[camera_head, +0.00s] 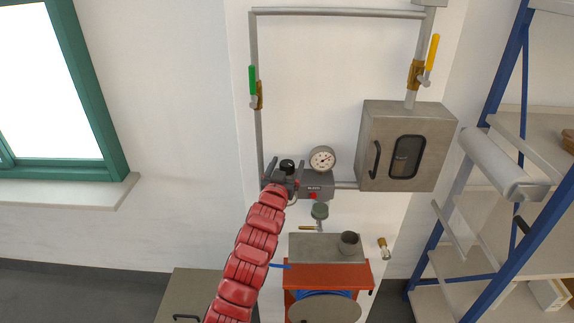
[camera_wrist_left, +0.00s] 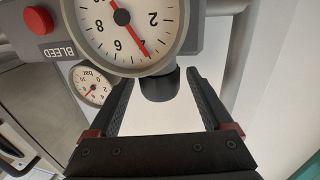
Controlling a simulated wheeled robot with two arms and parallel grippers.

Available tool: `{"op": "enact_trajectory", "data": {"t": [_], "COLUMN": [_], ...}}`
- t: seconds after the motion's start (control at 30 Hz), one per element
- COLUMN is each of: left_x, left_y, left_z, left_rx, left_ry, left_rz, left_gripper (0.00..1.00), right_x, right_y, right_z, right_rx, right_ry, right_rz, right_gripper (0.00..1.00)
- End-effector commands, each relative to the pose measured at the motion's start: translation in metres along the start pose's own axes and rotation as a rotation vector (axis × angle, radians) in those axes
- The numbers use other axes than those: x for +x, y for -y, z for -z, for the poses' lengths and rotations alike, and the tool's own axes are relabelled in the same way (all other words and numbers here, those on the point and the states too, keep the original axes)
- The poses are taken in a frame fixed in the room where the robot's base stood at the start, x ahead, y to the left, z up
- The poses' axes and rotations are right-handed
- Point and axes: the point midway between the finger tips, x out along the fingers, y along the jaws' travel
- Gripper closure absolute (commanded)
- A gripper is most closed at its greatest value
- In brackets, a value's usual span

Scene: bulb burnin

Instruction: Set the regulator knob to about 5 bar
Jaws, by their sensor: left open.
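The regulator's dark knob (camera_wrist_left: 160,86) hangs below the large white gauge (camera_wrist_left: 100,38) in the left wrist view, which appears upside down. The gauge's red needle lies between the 2 and the 6, around the 4. My left gripper (camera_wrist_left: 158,78) is open, its two black fingers on either side of the knob with gaps showing. In the head view my red left arm reaches up to the grey regulator block, and my left gripper (camera_head: 281,183) hides much of its front. A black knob-like top (camera_head: 287,165) shows above it. My right gripper is out of view.
A red bleed button (camera_wrist_left: 38,20) sits beside the large gauge. A second round gauge (camera_head: 322,158) stands above the block. Pipes, a green-handled valve (camera_head: 253,80), a yellow-handled valve (camera_head: 432,54) and a grey cabinet (camera_head: 377,145) surround it. A red machine (camera_head: 365,273) stands below.

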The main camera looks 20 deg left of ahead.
Motion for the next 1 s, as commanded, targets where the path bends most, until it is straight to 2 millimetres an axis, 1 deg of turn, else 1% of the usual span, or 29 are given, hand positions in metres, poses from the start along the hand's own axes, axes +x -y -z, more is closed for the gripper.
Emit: {"op": "enact_trajectory", "data": {"t": [0.07, 0.1, 0.27, 0.3, 0.37, 0.5, 0.57, 0.87, 1.0], "left_x": [-0.0001, -0.0001, -0.0002, -0.0002, -0.0002, -0.0002, -0.0003, -0.0003, -0.0003], "left_y": [0.0000, -0.0001, 0.0000, 0.0000, 0.0000, 0.0000, 0.0000, 0.0007, 0.0014], "left_z": [-0.0003, -0.0002, -0.0002, -0.0003, -0.0002, -0.0002, -0.0003, -0.0011, -0.0028], "left_rx": [0.000, 0.000, 0.000, 0.000, 0.000, 0.000, 0.000, 0.000, 0.001], "left_ry": [0.000, 0.000, 0.000, 0.001, 0.001, 0.001, 0.001, 0.001, 0.002], "left_rz": [0.000, 0.000, 0.000, 0.000, 0.000, 0.000, 0.000, -0.028, -0.076], "left_gripper": [0.16, 0.18, 0.47, 0.54, 0.65, 0.90, 1.00, 1.00, 1.00], "right_x": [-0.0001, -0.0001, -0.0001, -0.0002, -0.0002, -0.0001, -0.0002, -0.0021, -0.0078], "right_y": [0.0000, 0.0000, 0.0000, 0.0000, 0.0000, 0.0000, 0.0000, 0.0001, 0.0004], "right_z": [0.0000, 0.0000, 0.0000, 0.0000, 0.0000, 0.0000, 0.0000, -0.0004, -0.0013], "right_rx": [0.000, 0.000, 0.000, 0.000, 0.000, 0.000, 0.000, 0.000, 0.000], "right_ry": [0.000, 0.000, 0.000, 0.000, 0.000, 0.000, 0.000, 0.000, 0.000], "right_rz": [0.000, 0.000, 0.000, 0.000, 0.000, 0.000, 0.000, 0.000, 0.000], "right_gripper": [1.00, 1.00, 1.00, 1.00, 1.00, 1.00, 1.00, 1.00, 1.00]}}
